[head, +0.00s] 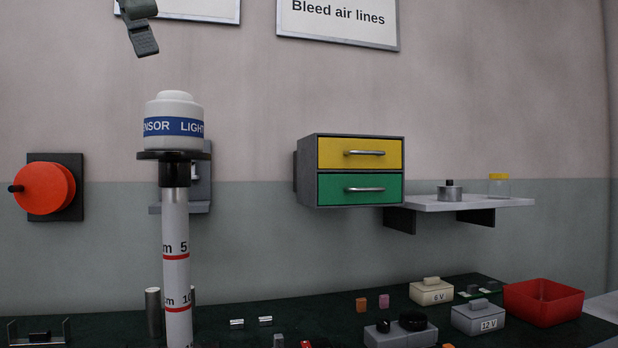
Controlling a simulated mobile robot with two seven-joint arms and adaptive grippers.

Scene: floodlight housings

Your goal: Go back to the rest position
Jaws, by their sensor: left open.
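My left gripper (141,30) shows at the top left edge of the head view, partly cut off by the frame. It is open, and nothing shows between its fingers. It is above and a little left of the white sensor light (173,105), with a clear gap between them. The sensor light has a blue band and stands upright on a black disc (175,155) on top of a white post with red rings (176,250). My right gripper is not in view.
An orange wheel (44,188) is on the wall at left. A drawer unit (311,172) and a shelf (470,203) are at right. The dark table (260,305) carries a red bin (543,305), labelled boxes and small parts.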

